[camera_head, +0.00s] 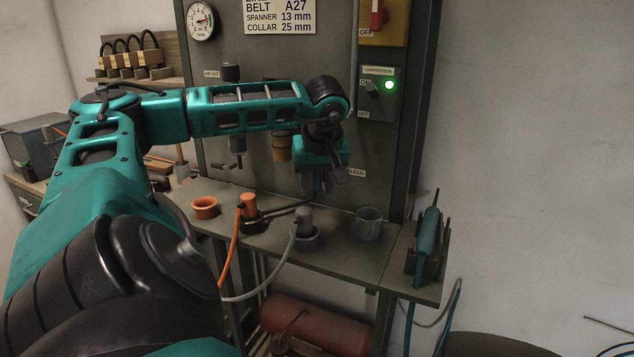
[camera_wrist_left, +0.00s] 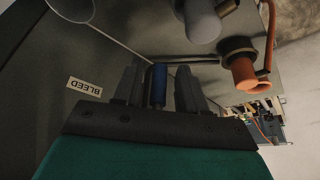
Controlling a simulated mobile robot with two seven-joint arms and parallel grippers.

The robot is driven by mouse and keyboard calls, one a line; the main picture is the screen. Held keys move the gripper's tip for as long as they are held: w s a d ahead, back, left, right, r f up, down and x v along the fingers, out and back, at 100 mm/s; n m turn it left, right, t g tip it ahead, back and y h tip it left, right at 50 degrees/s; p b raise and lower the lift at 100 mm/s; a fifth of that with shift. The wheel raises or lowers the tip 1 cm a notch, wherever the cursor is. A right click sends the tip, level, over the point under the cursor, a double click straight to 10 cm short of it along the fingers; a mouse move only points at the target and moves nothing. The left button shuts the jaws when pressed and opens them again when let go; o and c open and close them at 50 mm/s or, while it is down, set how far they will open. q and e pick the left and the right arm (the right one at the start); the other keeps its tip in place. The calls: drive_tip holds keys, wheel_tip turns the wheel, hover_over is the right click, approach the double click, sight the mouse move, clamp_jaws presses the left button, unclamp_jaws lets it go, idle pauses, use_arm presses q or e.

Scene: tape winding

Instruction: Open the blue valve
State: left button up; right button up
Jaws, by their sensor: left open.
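The blue valve shows in the left wrist view as a short blue handle (camera_wrist_left: 158,85), standing between the two grey fingers of my left gripper (camera_wrist_left: 158,88). The fingers are apart, with a visible gap on the right side; contact on the left side is unclear. In the head view my left gripper (camera_head: 318,184) is low in front of the panel, just above the shelf, and mostly hides the valve. A BLEED label (camera_wrist_left: 85,86) is on the panel beside the gripper; it also shows partly in the head view (camera_head: 356,173). My right gripper is out of view.
The shelf (camera_head: 345,255) below holds an orange fitting (camera_head: 249,207) and a grey fitting (camera_head: 304,220) with hoses, an orange ring (camera_head: 205,207), a grey cup (camera_head: 369,223) and a teal tool (camera_head: 428,232) in a holder. A control box (camera_head: 378,95) shows a green light.

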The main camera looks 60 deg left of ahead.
use_arm(q)
drive_tip(key=p+v, duration=0.2)
drive_tip(key=v, duration=1)
drive_tip(key=shift+r, duration=0.35)
drive_tip(key=shift+d, duration=0.1)
idle(0.4)
